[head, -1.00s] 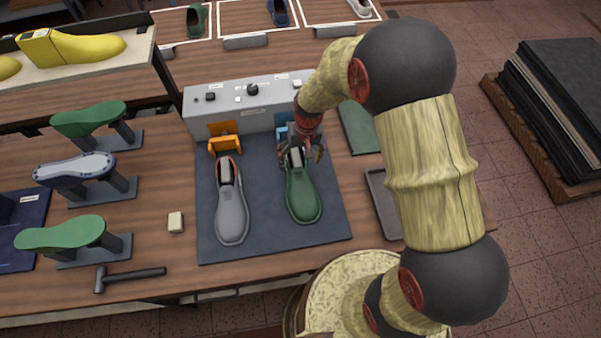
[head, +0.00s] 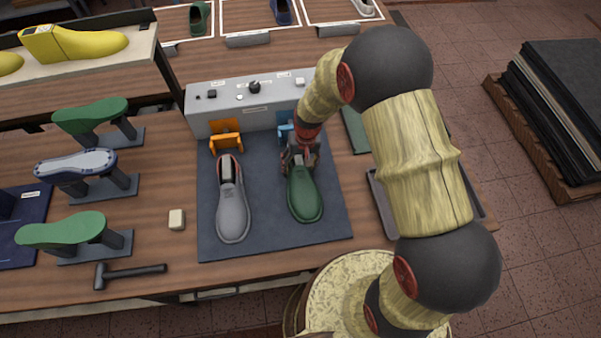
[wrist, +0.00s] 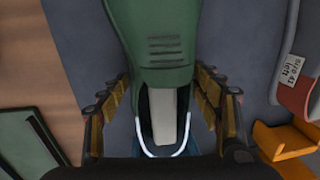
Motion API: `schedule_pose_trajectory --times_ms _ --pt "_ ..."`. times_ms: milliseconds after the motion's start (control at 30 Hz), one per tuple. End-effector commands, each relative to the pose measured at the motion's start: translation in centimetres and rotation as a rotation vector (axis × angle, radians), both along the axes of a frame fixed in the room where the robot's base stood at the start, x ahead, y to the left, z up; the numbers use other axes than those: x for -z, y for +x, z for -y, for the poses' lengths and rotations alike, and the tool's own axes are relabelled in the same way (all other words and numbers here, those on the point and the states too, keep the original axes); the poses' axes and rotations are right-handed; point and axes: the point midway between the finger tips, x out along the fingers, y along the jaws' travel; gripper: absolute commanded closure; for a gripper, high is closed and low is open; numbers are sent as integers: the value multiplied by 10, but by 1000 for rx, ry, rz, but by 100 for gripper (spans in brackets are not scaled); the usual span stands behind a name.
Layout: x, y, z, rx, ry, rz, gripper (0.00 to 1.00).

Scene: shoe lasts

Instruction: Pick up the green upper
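The green upper (head: 304,197) lies on the dark mat (head: 272,235), toe toward the front edge, beside a grey upper (head: 233,208). My gripper (head: 299,163) is down at the heel end of the green upper. In the wrist view the green upper (wrist: 152,40) runs up from between my fingers, and my gripper (wrist: 160,105) is open with one finger on each side of its opening. A gap shows between each finger and the upper. A pale piece (wrist: 162,110) sits inside the opening. The gripper hides the heel in the head view.
A grey control box (head: 247,105) stands behind the mat, with orange (head: 226,140) and blue (head: 286,132) holders before it. A hammer (head: 130,273) and a small pale block (head: 177,219) lie at left. A grey tray (head: 377,200) is at right, partly behind my arm.

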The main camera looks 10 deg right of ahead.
Motion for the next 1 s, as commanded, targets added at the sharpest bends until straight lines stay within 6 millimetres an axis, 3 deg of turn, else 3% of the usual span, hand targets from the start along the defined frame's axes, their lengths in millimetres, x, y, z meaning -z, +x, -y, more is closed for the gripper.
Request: schedule_pose_trajectory --times_ms 567,833,1000 --pt "0 0 0 0 0 -1 71" --pt "-3 0 0 0 0 0 71" --pt "-25 2 0 -1 1 4 71"
